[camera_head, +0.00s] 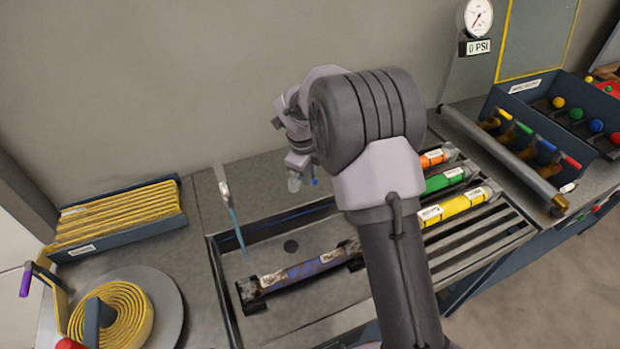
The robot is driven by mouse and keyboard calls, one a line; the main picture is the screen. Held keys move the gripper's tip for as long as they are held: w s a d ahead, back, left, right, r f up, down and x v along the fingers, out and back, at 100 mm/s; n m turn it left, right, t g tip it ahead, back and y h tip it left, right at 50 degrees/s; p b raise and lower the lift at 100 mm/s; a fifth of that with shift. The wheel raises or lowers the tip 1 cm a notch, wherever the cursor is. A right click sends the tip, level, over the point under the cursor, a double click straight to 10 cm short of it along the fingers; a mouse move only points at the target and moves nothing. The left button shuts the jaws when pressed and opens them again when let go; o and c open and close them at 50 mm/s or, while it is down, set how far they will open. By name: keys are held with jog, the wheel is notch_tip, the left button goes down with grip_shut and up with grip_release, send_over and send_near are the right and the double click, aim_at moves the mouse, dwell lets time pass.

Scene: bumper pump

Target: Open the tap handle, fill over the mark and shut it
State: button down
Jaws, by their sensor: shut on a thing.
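My gripper (300,178) points down beside the back wall, above the rear edge of the sunken basin (222,290). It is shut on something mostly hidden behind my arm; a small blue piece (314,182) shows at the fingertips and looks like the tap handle. A grey spout (221,180) stands to the left of the gripper. A thin blue stream (238,232) runs down from it into the basin. A worn purple-blue tube (303,268) lies in black cradles in the basin. I cannot make out the mark or the water level.
Orange (433,158), green (445,179) and yellow (452,207) tubes lie right of my arm. A gauge (478,18) stands at the back right. A yellow hose coil (118,318) and a rod tray (120,222) are at left.

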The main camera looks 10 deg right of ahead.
jog(key=shift+s+a+m, duration=0.1)
jog(key=shift+m, duration=0.2)
dwell(0.4)
jog(key=c, duration=1.4)
grip_release()
jog(key=r+p, duration=0.1)
jog(key=r, duration=0.4)
jog(key=s+a+r+p, duration=0.1)
jog(key=r+p, duration=0.1)
jog(key=r, duration=0.4)
jog(key=s+a+r+p, duration=0.1)
jog(key=r, duration=0.5)
jog(key=shift+s+a+p, duration=0.2)
jog(key=shift+s+p, duration=0.05)
jog(key=shift+p, duration=0.15)
